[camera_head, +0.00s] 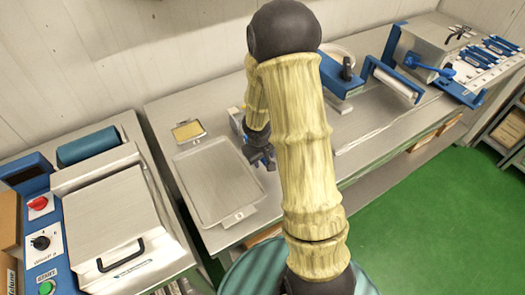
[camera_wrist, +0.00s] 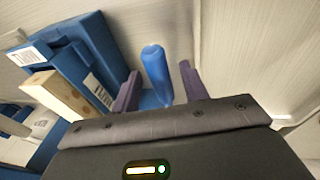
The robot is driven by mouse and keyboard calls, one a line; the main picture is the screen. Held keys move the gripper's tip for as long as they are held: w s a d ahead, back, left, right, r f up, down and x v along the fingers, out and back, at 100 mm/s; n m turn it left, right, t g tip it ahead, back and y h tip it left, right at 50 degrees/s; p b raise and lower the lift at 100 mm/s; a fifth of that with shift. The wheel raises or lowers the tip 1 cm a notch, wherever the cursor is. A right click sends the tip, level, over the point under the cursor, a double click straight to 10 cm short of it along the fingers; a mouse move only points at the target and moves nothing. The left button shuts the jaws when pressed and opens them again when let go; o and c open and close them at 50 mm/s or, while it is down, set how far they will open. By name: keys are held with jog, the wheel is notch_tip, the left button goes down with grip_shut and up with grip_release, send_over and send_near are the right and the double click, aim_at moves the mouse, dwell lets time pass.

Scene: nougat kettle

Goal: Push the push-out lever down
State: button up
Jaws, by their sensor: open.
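A blue rounded lever handle (camera_wrist: 157,75) stands up in the middle of the wrist view, between the two purple-grey fingers of my gripper (camera_wrist: 158,88). It appears to be the push-out lever. The fingers are apart, with a visible gap on each side of the handle; I cannot tell whether either touches it. The lever's lower end is hidden behind my gripper's body. In the head view my gripper (camera_head: 264,160) is low over the table, beside a small grey and blue device (camera_head: 238,122) that my arm partly covers; the lever cannot be made out there.
A blue frame (camera_wrist: 75,60) with white labels and a pale wooden block (camera_wrist: 57,95) stands left of the lever in the wrist view. In the head view a flat metal tray (camera_head: 215,185) lies left of my gripper. A blue-grey machine (camera_head: 425,50) stands far right.

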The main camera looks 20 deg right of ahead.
jog(key=p+v, duration=0.4)
jog(key=v, duration=1.3)
jog(key=shift+r, duration=0.15)
jog(key=shift+s, duration=0.1)
jog(key=s+a+r+m+y, duration=0.1)
jog(key=s+a, duration=0.3)
jog(key=s, duration=0.5)
jog(key=shift+s+r+m+t+y, duration=0.2)
jog(key=shift+s+m+t+y, duration=0.1)
jog(key=shift+s+m+y, duration=0.15)
jog(key=shift+a, duration=0.1)
